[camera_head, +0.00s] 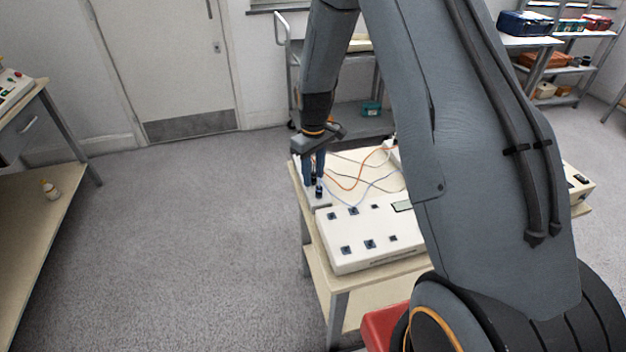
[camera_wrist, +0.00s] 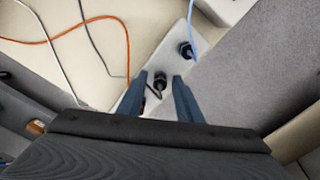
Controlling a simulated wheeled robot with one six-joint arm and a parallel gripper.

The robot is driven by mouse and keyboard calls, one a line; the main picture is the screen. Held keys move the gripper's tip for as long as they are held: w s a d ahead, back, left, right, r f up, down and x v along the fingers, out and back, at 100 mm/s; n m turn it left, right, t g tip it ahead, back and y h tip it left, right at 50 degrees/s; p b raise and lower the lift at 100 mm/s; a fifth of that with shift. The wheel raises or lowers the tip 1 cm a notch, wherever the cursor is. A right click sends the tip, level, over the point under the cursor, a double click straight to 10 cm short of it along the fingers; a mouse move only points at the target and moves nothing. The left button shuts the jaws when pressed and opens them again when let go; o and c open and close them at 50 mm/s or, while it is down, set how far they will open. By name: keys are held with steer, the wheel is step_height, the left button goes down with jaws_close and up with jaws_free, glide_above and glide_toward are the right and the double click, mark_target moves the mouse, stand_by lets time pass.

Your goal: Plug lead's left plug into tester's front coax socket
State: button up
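My gripper (camera_wrist: 160,78) points down over a pale grey holder block (camera_wrist: 133,98) at the table's far left corner. Its two blue fingers stand apart, on either side of a dark plug (camera_wrist: 160,85) in the block; gaps show between plug and fingers. A second dark plug (camera_wrist: 186,50) with a blue cable stands farther along the block. I cannot tell which plug is the lead's left one. In the head view, my gripper (camera_head: 316,178) is beyond a white box with dark sockets (camera_head: 345,262), seemingly the tester. My arm hides its right part; I cannot tell which socket is the front coax one.
Orange (camera_head: 345,186), white, grey and blue cables lie loose on the table behind the box. Another pale box (camera_head: 580,188) shows right of my arm. The floor (camera_head: 190,240) to the left is clear.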

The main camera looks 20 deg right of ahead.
mark_target(314, 174)
steer(key=shift+c, duration=0.4)
jaws_close()
steer(key=shift+r+p, duration=0.3)
steer(key=shift+r+p, duration=1.05)
steer(key=shift+r, duration=0.65)
steer(key=shift+s, duration=0.1)
